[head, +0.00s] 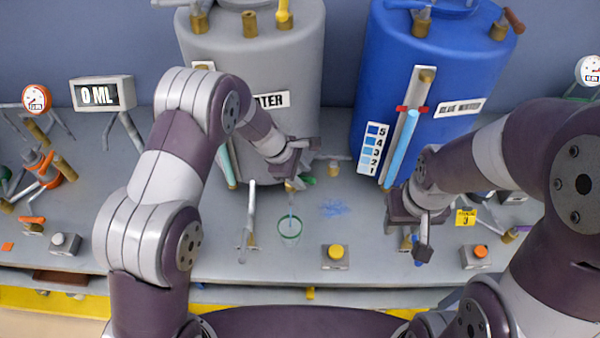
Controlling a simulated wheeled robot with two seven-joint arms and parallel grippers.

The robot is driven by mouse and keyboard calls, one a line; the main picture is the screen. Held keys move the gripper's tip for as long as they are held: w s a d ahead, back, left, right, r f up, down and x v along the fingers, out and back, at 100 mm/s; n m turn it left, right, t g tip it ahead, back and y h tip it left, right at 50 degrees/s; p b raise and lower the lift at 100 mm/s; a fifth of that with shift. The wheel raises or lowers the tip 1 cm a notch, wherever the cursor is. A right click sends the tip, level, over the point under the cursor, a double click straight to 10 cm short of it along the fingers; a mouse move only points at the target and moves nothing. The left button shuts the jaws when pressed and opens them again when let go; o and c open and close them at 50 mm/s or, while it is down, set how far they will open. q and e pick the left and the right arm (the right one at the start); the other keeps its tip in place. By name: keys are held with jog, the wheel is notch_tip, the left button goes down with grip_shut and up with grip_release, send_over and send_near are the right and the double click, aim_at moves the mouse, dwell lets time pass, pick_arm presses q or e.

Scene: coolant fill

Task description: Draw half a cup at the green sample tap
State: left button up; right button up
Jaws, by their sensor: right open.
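The green-handled sample tap (308,181) is at the foot of the grey tank. My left gripper (304,158) is just above and behind its green handle; I cannot tell whether they touch or how far the fingers are apart. A clear cup with a green rim (290,228) stands on the bench below the brass spout (291,186). A thin blue stream (291,212) runs down from the spout into the cup. The level in the cup is too small to read. My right gripper (420,242) is open at the front of the blue tank, above the bench.
The grey tank (250,60) and blue tank (390,70) stand at the back. A blue splash (334,208) lies right of the cup. A display (101,94) reads 0 ML. A yellow button box (336,257) and an orange one (476,257) sit near the front edge.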

pick_arm(q)
jog(key=b+v, duration=0.2)
jog(key=v, duration=1)
jog(key=shift+a+r, duration=0.15)
jog(key=shift+r, duration=0.15)
jog(key=s+a+m+y, duration=0.2)
jog(key=s+a+m, duration=0.3)
jog(key=s+m, duration=0.2)
jog(key=s+a+f+m+y, duration=0.1)
jog(key=s+a+m+y, duration=0.1)
jog(key=s+a+m, duration=0.4)
jog(key=s+m, duration=0.2)
jog(key=s, duration=0.3)
jog(key=shift+s+a+f+y+b, duration=0.2)
jog(key=shift+s+a+y+b, duration=0.1)
jog(key=shift+s+y+b, duration=0.1)
